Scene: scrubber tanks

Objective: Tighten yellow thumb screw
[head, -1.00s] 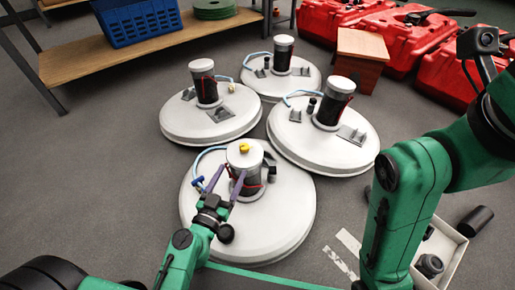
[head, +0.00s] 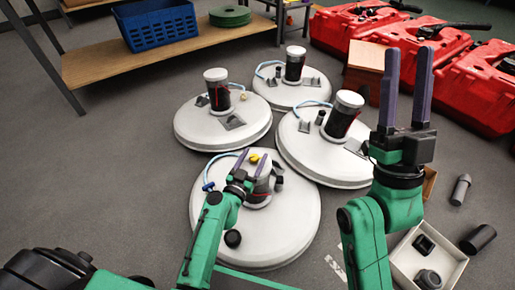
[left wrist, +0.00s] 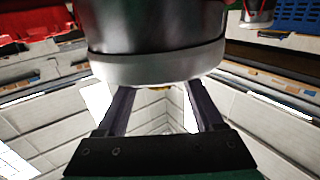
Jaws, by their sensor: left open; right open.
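The yellow thumb screw (head: 254,157) is on top of the white-capped cylinder on the nearest scrubber tank (head: 292,222). My left gripper (head: 251,163) is open at that cylinder in the head view, its purple fingers close to the screw, and hides much of the cap. In the left wrist view, the dark cylinder with its white cap (left wrist: 160,68) fills the top. A sliver of yellow screw (left wrist: 160,88) shows at the cap's edge, between the open fingers (left wrist: 157,92). I cannot tell whether they touch it. My right gripper (head: 408,55) is open, empty and raised, fingers up.
Three similar tanks stand behind, including the right one (head: 330,170). A blue hose handle (head: 208,187) is left of my left gripper. A white box (head: 402,262) with dark parts lies at the right. Red cases (head: 450,60) and a wooden shelf (head: 170,50) border the back.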

